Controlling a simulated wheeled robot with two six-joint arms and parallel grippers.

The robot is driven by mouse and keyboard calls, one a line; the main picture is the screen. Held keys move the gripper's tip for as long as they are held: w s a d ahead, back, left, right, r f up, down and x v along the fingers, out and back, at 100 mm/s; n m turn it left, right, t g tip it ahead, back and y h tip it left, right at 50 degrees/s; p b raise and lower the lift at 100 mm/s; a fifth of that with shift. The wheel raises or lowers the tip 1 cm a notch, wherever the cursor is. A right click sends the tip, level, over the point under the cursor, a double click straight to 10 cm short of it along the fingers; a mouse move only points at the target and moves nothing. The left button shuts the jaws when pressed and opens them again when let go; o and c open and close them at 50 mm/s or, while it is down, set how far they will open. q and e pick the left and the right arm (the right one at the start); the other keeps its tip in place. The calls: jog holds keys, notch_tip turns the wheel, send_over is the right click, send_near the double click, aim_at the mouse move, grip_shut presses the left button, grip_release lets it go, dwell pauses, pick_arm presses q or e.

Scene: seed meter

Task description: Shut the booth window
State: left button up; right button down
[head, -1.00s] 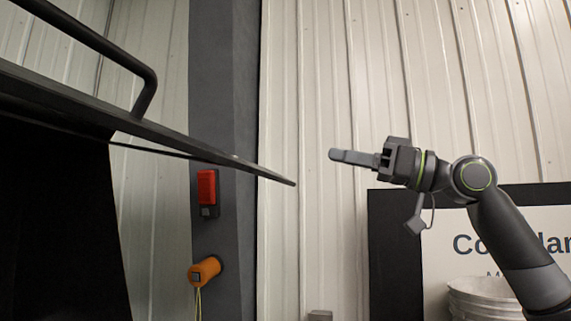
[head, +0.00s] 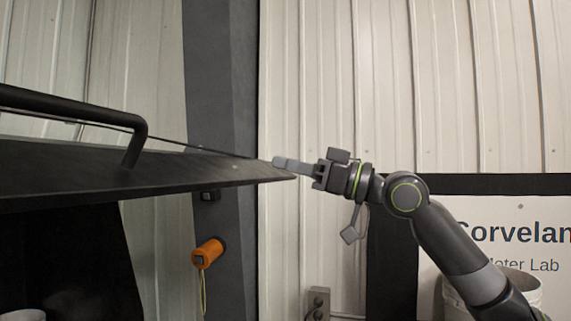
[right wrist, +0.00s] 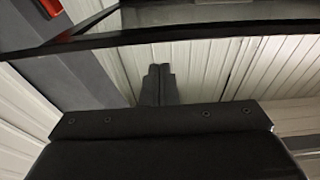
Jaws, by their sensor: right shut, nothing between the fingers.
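The booth window (head: 215,170) is a dark flat panel swung out from the left, seen nearly edge-on in the head view, with a black bar handle (head: 138,140) on its upper side. It stands open over a dark space. My right gripper (head: 280,162) is shut and empty, its fingertips at the panel's far right tip; I cannot tell whether they touch. In the right wrist view the shut fingers (right wrist: 158,85) point toward the dark frame bar of the window (right wrist: 190,36). My left gripper is not in view.
A white sign (head: 520,235) and a pale bucket (head: 515,290) are at the lower right. A small grey box (head: 318,302) is low in the middle.

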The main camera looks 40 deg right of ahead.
jog(key=shift+w+a+f, duration=0.15)
jog(key=shift+w+f, duration=0.15)
jog(key=shift+f, duration=0.45)
